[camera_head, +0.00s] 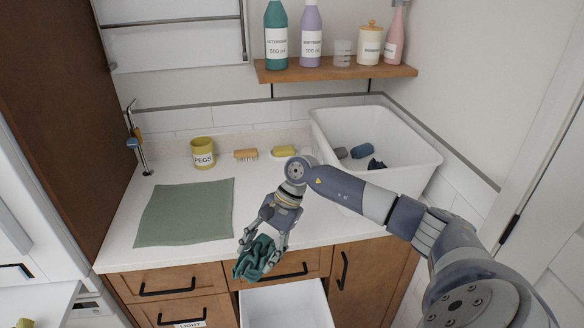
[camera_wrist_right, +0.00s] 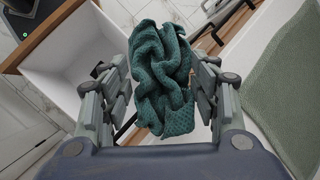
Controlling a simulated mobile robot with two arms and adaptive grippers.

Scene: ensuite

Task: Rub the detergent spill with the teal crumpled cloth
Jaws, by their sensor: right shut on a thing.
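The teal crumpled cloth (camera_head: 258,258) is bunched between the fingers of my right gripper (camera_head: 262,240), which is shut on it. In the head view it hangs at the counter's front edge, above an open white drawer. In the right wrist view the teal cloth (camera_wrist_right: 160,78) fills the space between both fingers of the right gripper (camera_wrist_right: 165,95). I cannot make out a detergent spill in either view; part of the counter is hidden behind my right arm. My left gripper is not in view.
A green mat (camera_head: 185,212) lies on the white counter (camera_head: 135,253). A PEGS pot (camera_head: 203,152), a brush (camera_head: 246,154) and a yellow-topped item (camera_head: 284,153) stand behind. A white tub (camera_head: 412,172) holds dark items. Bottles stand on a wooden shelf (camera_head: 340,73). The white drawer (camera_head: 287,307) is open.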

